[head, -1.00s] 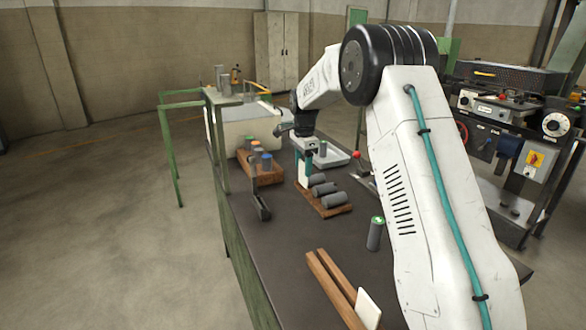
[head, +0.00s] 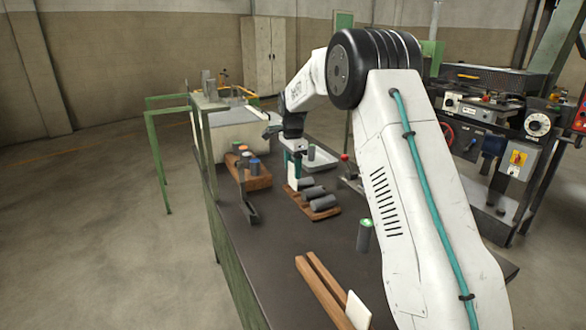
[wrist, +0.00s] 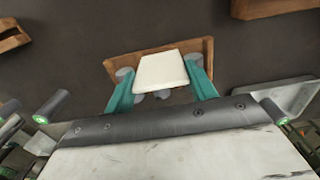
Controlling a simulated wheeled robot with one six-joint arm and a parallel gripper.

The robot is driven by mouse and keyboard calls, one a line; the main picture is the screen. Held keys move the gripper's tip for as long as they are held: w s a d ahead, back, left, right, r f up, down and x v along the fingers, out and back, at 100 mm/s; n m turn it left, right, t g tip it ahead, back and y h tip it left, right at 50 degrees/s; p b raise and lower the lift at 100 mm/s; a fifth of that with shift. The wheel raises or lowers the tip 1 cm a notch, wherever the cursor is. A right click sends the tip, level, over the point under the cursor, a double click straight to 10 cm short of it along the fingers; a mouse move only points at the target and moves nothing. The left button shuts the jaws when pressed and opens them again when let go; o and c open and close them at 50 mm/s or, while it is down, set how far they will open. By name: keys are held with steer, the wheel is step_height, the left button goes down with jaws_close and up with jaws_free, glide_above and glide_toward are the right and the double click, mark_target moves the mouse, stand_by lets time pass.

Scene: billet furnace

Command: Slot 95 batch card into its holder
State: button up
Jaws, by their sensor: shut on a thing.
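My gripper (head: 293,166) is shut on a pale cream card (wrist: 162,71). The card sits between two teal fingers in the wrist view. In the head view the card (head: 293,184) hangs below the fingers, beside a low wooden rack (head: 325,213) with several grey cylinders. I cannot read a number on the card, and cannot tell whether it touches the rack. A pair of parallel wooden rails (head: 322,288) lies at the near end of the bench, with a gap between them. Another white card (head: 357,311) stands against their near right end.
A green-topped grey cylinder (head: 364,236) stands right of the rack. A wooden block with coloured-top cylinders (head: 260,182) and a dark metal bracket (head: 250,212) are to the left. A white tray (head: 322,160) is behind. The bench (head: 275,245) is bare between rack and rails.

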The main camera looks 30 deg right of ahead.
steer(key=shift+r, duration=2.25)
